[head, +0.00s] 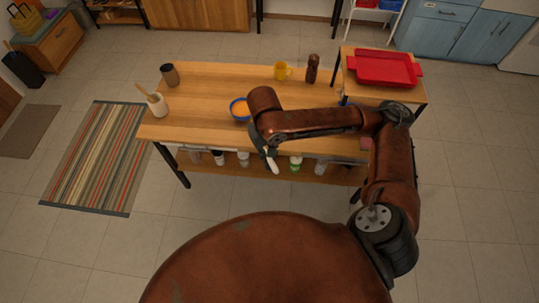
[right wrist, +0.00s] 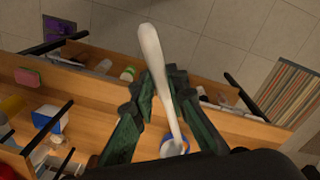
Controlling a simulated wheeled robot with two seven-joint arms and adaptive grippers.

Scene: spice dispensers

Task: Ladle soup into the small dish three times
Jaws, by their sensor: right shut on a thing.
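My right gripper (head: 267,153) is at the front edge of the wooden table, shut on a white ladle (head: 273,164). In the right wrist view the ladle (right wrist: 155,70) runs between the green fingers (right wrist: 168,95), its handle pointing up the picture. Its lower end overlaps a blue-rimmed bowl (right wrist: 168,146); whether it is inside cannot be told. In the head view the blue bowl (head: 239,110) holds something orange and stands just left of my right arm, partly hidden by it. I cannot make out a small dish. My left gripper is not in view.
A yellow mug (head: 281,71) and a brown mill (head: 312,69) stand at the back. A dark cup (head: 169,76) and a utensil pot (head: 157,105) stand left. A red tray (head: 385,68) sits on a raised stand at right. Several jars are on the lower shelf.

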